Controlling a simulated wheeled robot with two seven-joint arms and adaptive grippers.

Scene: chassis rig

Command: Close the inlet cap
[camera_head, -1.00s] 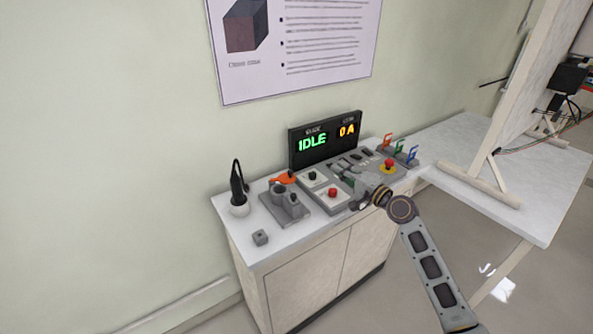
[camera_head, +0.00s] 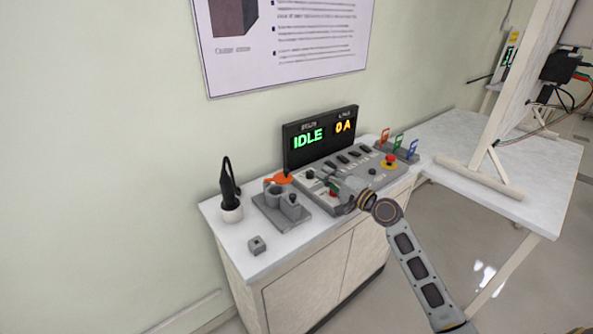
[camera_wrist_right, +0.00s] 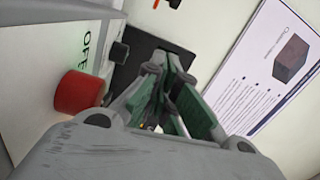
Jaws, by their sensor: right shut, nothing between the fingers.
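A grey fixture (camera_head: 281,219) with two short upright cylinders stands on the cabinet top, left of the control panel, in the head view. An orange flap-like piece (camera_head: 280,178) sits at its back; it looks like the inlet cap, raised beside the open-looking left cylinder (camera_head: 273,194), but it is too small to be sure. My right gripper (camera_head: 335,190) is over the left part of the control panel, right of the fixture and apart from it. In the right wrist view its green-padded fingers (camera_wrist_right: 163,80) are together and empty. My left gripper is not in view.
A red button (camera_wrist_right: 79,92) is left of my right fingers in the wrist view. A display (camera_head: 321,137) reading IDLE and 0 A stands behind the panel (camera_head: 375,176). A black tool (camera_head: 229,182) in a white cup and a small grey block (camera_head: 257,246) are at the left.

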